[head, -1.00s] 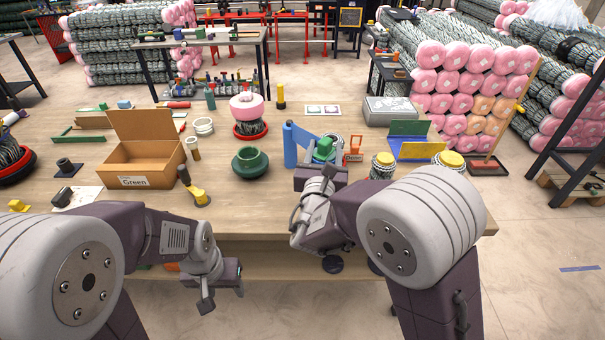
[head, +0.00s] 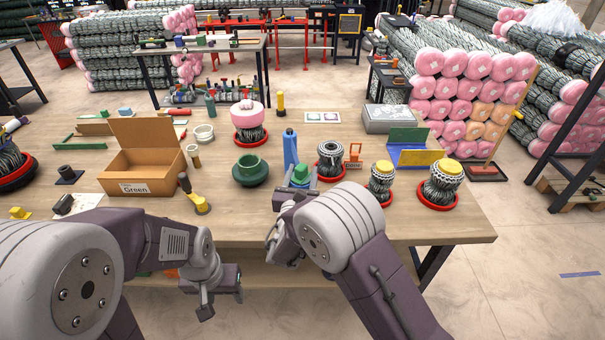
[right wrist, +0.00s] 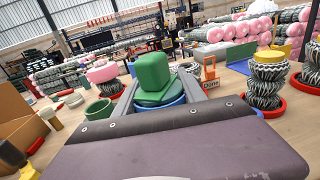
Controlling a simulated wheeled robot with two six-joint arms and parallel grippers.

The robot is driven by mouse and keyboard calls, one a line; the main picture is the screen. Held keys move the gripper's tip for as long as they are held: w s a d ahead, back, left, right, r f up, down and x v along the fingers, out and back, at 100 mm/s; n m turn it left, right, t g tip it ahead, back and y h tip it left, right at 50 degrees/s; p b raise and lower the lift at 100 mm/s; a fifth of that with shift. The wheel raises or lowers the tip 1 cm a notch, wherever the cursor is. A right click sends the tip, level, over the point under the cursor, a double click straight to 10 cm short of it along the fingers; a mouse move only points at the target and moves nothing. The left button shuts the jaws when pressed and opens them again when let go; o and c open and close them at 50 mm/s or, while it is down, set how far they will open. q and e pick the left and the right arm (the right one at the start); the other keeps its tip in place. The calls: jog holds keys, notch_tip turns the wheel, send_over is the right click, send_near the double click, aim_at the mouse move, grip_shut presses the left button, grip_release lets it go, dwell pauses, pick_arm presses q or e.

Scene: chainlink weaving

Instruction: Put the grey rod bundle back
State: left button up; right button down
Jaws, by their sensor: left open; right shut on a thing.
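A bundle of grey rods (head: 330,158) with a grey top stands upright in a red dish near the middle right of the table. My right gripper (head: 300,188) is in front of it and to the left, apart from it. It is shut on a green block-shaped thing (head: 300,174). In the right wrist view that green block (right wrist: 154,76) sits between the two fingers above a blue rounded part; its lower end is hidden. My left gripper (head: 222,300) is open and empty, low at the table's front edge.
Two yellow-capped bundles (head: 381,178) (head: 441,188) stand in red dishes at right, and a pink-topped one (head: 248,118) behind. A blue post (head: 290,150), an orange sign (head: 354,153), a green pot (head: 250,170) and a cardboard box (head: 145,165) stand nearby. The table's front right is clear.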

jog(key=shift+f, duration=0.15)
jog(key=c, duration=0.7)
grip_release()
jog(key=shift+o, duration=0.2)
jog(key=shift+r, duration=0.2)
jog(key=s, duration=0.3)
jog(key=s+a+b, duration=0.1)
jog(key=s, duration=0.7)
jog(key=shift+a+f+b, duration=0.15)
jog(key=shift+a+b, duration=0.15)
jog(key=shift+a, duration=0.1)
jog(key=shift+s, duration=0.5)
